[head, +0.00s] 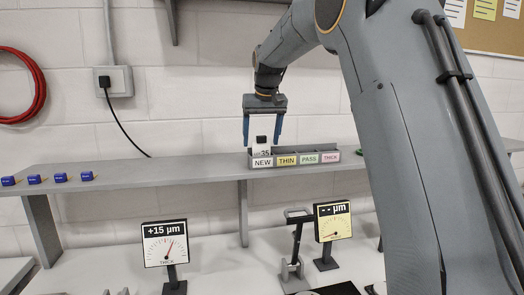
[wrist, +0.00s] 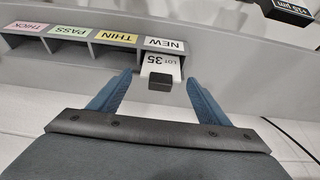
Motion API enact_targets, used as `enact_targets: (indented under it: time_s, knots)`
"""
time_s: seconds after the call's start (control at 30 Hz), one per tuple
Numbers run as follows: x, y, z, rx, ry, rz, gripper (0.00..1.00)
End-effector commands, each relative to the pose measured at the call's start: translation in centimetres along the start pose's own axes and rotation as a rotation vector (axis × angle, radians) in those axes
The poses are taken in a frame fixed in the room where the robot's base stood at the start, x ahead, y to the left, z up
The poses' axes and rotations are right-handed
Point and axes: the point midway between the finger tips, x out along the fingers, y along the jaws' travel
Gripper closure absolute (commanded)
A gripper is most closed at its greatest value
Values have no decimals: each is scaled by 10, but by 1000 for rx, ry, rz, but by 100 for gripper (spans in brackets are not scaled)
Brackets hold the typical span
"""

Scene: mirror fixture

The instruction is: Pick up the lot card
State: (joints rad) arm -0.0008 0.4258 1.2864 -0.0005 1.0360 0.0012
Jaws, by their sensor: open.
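The lot card (head: 262,150) is white, reads "LOT 35" and has a black block at its top. It stands upright in the NEW compartment of the grey sorting rack (head: 312,165) on the shelf. In the wrist view the card (wrist: 161,63) lies between the fingertips, with its black block toward my gripper. My gripper (head: 262,143) is open, pointing down over the NEW compartment in the head view. In the wrist view its two blue fingers (wrist: 158,78) are on either side of the card, with gaps to it. The card's lower end is hidden in the rack.
The rack's other compartments are labelled THIN, PASS and THICK and look empty. Several blue blocks (head: 60,177) sit on the shelf (head: 150,172) at left. Below stand a "+15 µm" dial (head: 165,243) and a yellow dial (head: 333,222). The shelf between blocks and rack is clear.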

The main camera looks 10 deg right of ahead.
Motion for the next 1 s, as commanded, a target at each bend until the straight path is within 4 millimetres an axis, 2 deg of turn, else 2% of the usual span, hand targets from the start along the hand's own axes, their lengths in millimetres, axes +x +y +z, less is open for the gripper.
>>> enact_targets:
  time_s: [0.03, 0.2, 0.3, 0.67, 0.87, 1.0]
  knots:
    - [0, 0, 0, 0, 0, 0, 31]
    - [0, 0, 0, 0, 0, 0, 60]
    - [0, 0, 0, 0, -1, 0, 73]
    - [-5, 0, -2, 0, 1, 0, 74]
    - [-24, 0, -11, 0, 3, 0, 74]
    - [-44, 0, -20, 0, 4, 0, 74]
